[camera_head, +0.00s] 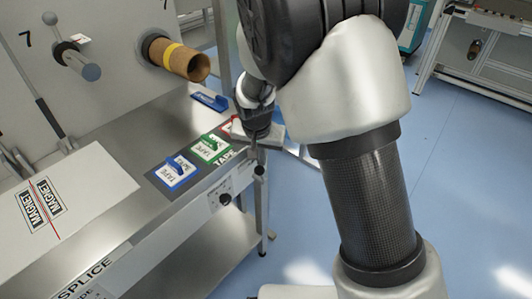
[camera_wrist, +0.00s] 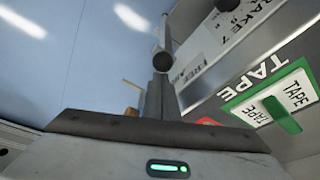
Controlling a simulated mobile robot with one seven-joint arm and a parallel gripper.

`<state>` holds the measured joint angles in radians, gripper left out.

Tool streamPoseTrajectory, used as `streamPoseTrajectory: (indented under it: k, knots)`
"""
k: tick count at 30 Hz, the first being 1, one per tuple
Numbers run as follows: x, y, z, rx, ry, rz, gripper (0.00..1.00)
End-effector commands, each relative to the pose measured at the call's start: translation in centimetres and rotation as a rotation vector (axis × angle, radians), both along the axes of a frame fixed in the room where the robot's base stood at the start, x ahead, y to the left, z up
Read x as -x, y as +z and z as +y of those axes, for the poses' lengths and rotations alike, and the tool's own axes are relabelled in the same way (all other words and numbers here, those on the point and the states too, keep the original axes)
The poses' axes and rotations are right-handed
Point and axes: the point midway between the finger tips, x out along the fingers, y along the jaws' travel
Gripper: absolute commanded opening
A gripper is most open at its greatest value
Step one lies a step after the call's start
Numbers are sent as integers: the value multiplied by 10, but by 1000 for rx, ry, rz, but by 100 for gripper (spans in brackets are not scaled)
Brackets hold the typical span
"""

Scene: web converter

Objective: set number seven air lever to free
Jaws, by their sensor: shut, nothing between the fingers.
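The air lever shows as a black ball knob (camera_wrist: 162,62) on a thin stem in the wrist view, beside the white FREE AIR label (camera_wrist: 195,70) on the table's front edge. A plate reading BRAKE 7 (camera_wrist: 225,28) is further along that edge. In the head view a small dark knob (camera_head: 260,170), seemingly the same lever, is just below my gripper (camera_head: 255,145). My gripper is shut and empty, pointing down at the table's right end. Its fingers (camera_wrist: 160,85) overlap the view of the knob; I cannot tell whether they touch it.
Blue-handled (camera_head: 174,173) and green-handled (camera_head: 210,149) TAPE blocks sit on the tabletop beside my gripper. A black round control (camera_head: 225,199) is on the front edge. A cardboard core (camera_head: 180,60) juts from the grey panel. Blue floor (camera_head: 460,170) lies open to the right.

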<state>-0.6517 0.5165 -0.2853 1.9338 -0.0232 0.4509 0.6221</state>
Motion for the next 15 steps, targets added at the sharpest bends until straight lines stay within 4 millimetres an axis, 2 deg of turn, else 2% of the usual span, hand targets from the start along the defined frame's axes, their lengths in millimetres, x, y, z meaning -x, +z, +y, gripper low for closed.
streamPoseTrajectory:
  k: [15]
  knots:
    - [32, -9, 24, 1, 3, 5, 0]
